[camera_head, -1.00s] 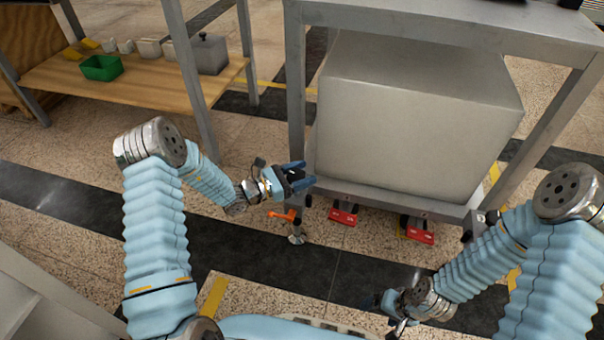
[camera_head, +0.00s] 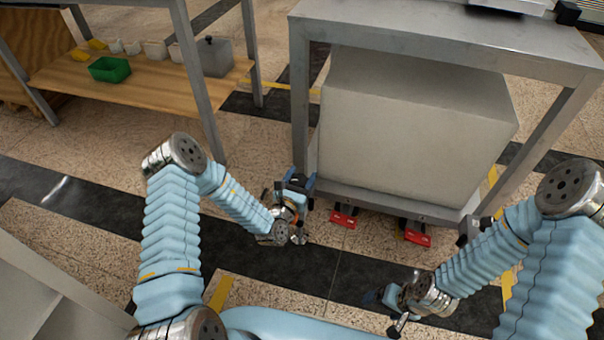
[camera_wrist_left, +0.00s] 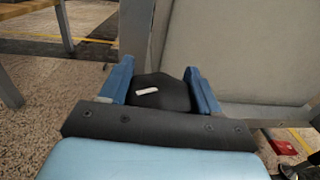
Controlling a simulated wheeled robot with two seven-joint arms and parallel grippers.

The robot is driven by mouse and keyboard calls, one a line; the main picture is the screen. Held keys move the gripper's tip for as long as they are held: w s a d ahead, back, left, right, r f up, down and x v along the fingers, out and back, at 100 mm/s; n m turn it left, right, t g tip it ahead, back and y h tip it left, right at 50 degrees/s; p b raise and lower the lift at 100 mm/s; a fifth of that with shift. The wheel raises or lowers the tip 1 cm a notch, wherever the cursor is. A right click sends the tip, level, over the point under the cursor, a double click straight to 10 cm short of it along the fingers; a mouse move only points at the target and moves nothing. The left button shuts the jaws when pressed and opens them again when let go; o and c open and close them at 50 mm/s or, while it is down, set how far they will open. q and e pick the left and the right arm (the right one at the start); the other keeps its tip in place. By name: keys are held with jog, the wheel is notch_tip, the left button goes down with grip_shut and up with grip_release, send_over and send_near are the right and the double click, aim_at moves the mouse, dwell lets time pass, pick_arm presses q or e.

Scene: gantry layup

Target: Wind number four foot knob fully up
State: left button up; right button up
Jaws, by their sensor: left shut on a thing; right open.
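A black foot knob (camera_wrist_left: 172,95) with a white mark on top sits between the two blue fingers of my left gripper (camera_wrist_left: 160,86), which is shut on it. In the head view my left gripper (camera_head: 299,186) is at the near left corner of the grey unit under the bench, and hides the knob. A metal foot pad (camera_head: 299,239) shows just below the gripper. No number is readable on the knob. My right gripper (camera_head: 374,298) is open and low over the floor at front right, apart from the unit.
The big grey box (camera_head: 408,130) stands under the metal bench (camera_head: 430,38). Red pedal-like parts (camera_head: 343,218) lie along its lower front edge. A bench leg (camera_head: 301,110) rises just behind my left gripper. A wooden shelf (camera_head: 150,98) with a green bin (camera_head: 110,69) is at back left.

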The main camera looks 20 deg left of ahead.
pick_arm(q)
jog(key=shift+a+n+y, duration=0.1)
jog(key=shift+n+y, duration=0.2)
jog(key=shift+y, duration=0.2)
jog(key=o, duration=1)
jog(key=s, duration=0.9)
jog(key=s+a+p, duration=0.1)
jog(key=s, duration=0.3)
jog(key=shift+s, duration=0.4)
